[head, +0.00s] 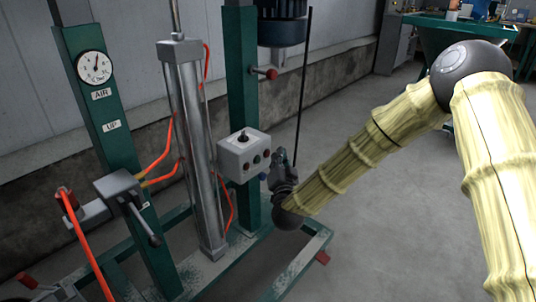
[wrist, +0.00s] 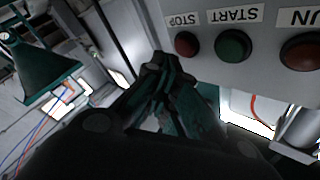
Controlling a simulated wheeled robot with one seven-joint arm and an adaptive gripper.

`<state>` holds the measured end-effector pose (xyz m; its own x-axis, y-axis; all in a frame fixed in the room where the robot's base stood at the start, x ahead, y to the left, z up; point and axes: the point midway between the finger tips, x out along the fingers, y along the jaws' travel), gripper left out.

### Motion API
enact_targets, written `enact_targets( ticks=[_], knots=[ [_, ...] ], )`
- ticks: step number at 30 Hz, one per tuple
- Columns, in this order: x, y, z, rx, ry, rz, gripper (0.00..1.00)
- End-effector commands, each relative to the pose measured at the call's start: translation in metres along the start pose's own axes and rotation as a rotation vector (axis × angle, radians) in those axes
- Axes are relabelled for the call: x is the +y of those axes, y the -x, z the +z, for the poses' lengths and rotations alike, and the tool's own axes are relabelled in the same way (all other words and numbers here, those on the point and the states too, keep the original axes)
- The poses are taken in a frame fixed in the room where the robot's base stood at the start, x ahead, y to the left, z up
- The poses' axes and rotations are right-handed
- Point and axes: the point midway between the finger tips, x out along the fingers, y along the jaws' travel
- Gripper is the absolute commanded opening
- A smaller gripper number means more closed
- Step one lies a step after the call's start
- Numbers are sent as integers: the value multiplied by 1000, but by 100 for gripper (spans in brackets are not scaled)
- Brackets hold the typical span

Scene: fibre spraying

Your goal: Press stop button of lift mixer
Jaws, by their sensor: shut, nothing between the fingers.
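The lift mixer's grey control box (head: 238,158) is fixed to a green post; part of it fills the top right of the wrist view (wrist: 220,80), where its labels appear upside down. The red stop button (wrist: 187,44) sits under the STOP label, beside the green start button (wrist: 232,46). My gripper (head: 281,157) is just right of the box in the head view. In the wrist view its shut, empty fingers (wrist: 162,68) point toward the box, with tips slightly left of and below the stop button. I cannot tell whether they touch the box.
Another red button (wrist: 301,51) is beside the start button. A steel cylinder (head: 195,150) with orange hoses stands left of the box. A gauge post (head: 110,130) is farther left. A green base frame (head: 300,262) lies below. Open floor (head: 390,235) lies to the right.

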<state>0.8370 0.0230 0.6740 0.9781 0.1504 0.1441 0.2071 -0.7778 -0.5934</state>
Motion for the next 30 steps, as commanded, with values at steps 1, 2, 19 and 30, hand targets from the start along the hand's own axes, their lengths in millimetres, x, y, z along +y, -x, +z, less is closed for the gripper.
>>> enact_targets(
  ticks=[1, 2, 19, 30],
  knots=[
    [0, 0, 0, 0, 0, 0, 0],
    [0, 0, 0, 0, 0, 0, 0],
    [10, 14, -10, -1, -1, 1, 0],
    [24, 32, -24, 0, -1, 1, 0]
  ],
)
